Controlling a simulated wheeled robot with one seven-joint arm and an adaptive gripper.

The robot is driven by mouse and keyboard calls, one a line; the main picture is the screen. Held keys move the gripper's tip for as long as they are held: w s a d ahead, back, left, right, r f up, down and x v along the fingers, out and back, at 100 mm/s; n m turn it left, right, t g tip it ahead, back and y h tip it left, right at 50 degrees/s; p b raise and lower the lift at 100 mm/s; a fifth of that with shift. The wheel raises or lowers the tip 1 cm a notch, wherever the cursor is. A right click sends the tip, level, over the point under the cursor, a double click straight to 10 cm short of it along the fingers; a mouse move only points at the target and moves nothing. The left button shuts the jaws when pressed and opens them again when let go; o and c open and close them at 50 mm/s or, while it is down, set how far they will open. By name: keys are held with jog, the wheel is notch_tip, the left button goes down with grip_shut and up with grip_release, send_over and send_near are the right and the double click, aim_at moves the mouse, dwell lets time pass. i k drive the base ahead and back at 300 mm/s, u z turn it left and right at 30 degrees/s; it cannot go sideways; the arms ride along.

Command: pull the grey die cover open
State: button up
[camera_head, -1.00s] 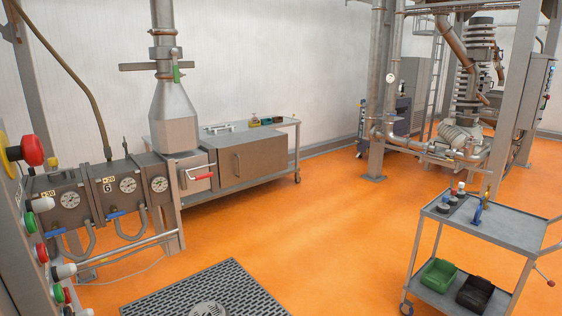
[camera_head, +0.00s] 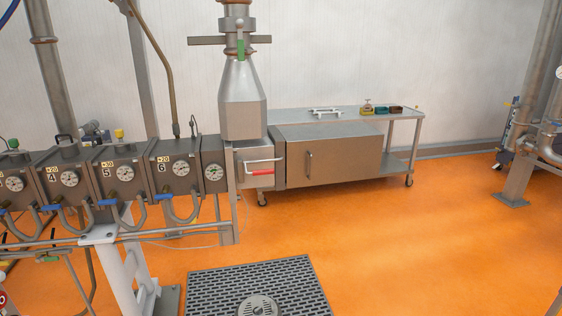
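A grey metal box-shaped cover (camera_head: 335,157) with a vertical bar handle (camera_head: 309,161) on its front stands at the end of the machine line, in the centre of the head view. It looks shut. I cannot tell for sure which of the two is the die cover; the larger box fits best. My gripper and arm do not show in this view.
A grey tapered duct (camera_head: 241,100) stands above the line, with numbered barrel sections (camera_head: 122,174) to its left. A steel table (camera_head: 405,112) extends behind the box. A floor grate (camera_head: 205,290) lies in front. The orange floor (camera_head: 400,255) is clear to the right.

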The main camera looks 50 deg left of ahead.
aim_at(320, 153)
jog(key=u, duration=0.95)
jog(key=i, duration=0.9)
jog(key=u, duration=0.95)
